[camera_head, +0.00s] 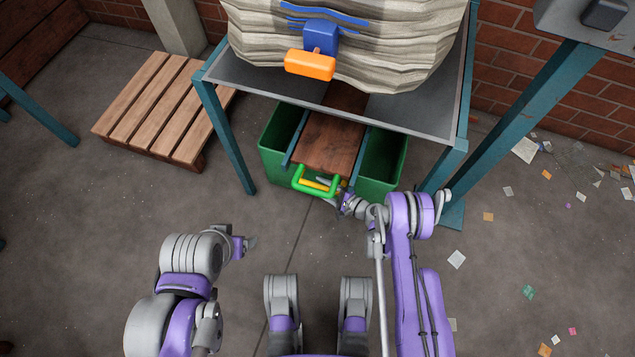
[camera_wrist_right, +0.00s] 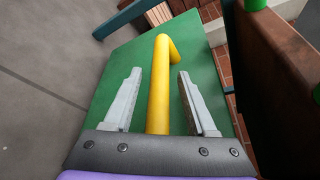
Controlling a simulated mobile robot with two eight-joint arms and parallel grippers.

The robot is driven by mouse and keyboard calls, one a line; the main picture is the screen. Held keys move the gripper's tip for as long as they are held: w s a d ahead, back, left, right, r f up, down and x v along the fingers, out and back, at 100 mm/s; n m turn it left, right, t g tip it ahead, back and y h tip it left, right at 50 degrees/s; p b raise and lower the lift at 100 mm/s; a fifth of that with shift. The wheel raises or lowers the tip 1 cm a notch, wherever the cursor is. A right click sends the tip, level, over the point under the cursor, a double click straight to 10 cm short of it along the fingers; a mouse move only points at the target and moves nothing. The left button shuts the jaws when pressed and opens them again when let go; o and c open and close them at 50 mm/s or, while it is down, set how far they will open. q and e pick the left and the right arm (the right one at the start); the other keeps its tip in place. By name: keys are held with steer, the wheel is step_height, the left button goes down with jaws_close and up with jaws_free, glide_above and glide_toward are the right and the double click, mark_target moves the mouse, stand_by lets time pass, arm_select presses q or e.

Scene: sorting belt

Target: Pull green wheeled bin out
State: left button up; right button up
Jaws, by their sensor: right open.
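The green bin (camera_head: 273,142) stands under the grey-topped table, its front face towards me. It also shows in the wrist view (camera_wrist_right: 112,88), with a yellow bar handle (camera_wrist_right: 159,85) standing out from it. My right gripper (camera_wrist_right: 159,74) is open, with one finger on each side of the yellow bar and visible gaps between. In the head view the right gripper (camera_head: 335,196) is at the bin's front, partly hidden by its own wrist. The bin's wheels are hidden. My left gripper (camera_head: 246,245) hangs away from the bin; its jaws are too small to read.
A brown wooden board (camera_head: 328,146) with a green handle (camera_head: 316,192) lies above the bin's middle. Teal table legs (camera_head: 226,140) flank the bin. A wooden pallet (camera_head: 155,108) lies at left. Paper scraps (camera_head: 456,259) litter the right floor. Floor in front is otherwise bare.

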jaws_close()
stand_by(0.3)
stand_by(1.2)
